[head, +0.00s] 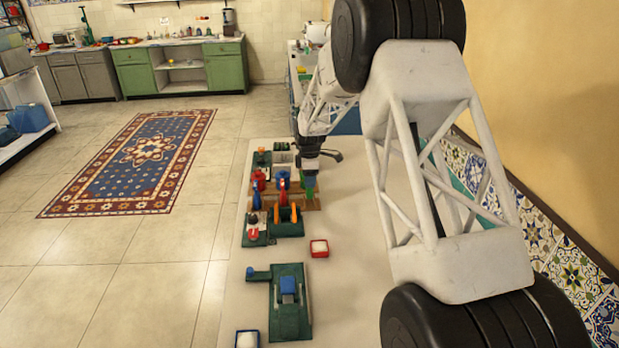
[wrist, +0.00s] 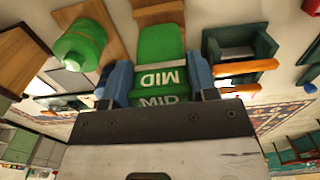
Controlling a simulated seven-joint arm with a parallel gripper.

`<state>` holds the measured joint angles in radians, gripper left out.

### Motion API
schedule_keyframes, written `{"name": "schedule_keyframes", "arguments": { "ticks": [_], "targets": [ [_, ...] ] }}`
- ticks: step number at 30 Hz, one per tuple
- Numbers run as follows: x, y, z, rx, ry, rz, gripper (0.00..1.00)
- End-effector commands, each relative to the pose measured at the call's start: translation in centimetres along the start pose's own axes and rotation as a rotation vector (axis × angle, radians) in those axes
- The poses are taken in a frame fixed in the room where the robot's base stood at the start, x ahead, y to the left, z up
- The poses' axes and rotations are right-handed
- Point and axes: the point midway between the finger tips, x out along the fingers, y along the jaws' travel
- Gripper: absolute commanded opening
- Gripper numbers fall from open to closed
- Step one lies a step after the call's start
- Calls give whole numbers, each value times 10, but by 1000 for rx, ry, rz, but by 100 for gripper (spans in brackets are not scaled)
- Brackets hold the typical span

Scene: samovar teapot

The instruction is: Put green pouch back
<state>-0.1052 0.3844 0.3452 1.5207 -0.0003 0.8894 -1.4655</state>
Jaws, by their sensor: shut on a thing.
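The green pouch (wrist: 160,48) marked "MID" is between the blue fingers of my gripper (wrist: 160,82) in the wrist view. The fingers are shut on it, one on each side. In the head view my gripper (head: 310,172) points down at the right end of a wooden rack, and a green part (head: 310,187) shows just below it. I cannot tell from here whether the pouch touches the rack.
The wooden rack (head: 313,204) holds red and blue items beside my gripper. A dark green stand with orange parts (head: 288,228), a small red tray (head: 319,248) and a green fixture with a blue block (head: 290,310) stand nearer. The table (head: 350,260) right of them is clear.

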Motion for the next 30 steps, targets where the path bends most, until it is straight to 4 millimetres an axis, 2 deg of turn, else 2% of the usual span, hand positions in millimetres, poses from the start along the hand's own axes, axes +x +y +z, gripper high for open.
{"name": "schedule_keyframes", "arguments": {
  "ticks": [14,30],
  "targets": [
    [1,0,0,0,0,0,25],
    [11,0,0,0,0,1,25]
  ]
}}
